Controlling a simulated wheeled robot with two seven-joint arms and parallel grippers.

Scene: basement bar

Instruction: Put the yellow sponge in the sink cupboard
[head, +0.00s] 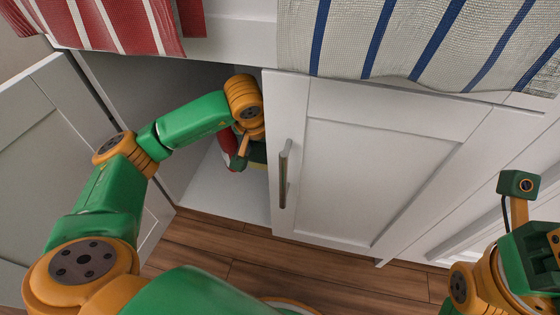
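The sink cupboard (215,195) is open on its left side, with a white floor inside. My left arm reaches into this opening. My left gripper (243,152) is inside, beside the edge of the white right-hand door, and its fingertips are hidden, so I cannot tell if it is open or shut. No yellow sponge can be clearly made out; a small yellow-green patch beside the gripper is too covered to identify. Part of my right arm's wrist shows at the lower right edge, with its fingers out of sight.
The grey left door (55,150) stands swung open at the left. The white right-hand door (390,165) has a metal handle (284,175). A red object (227,150) is partly visible inside. Striped red (110,25) and blue-striped (400,40) towels hang above. Wooden floor (215,245) is below.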

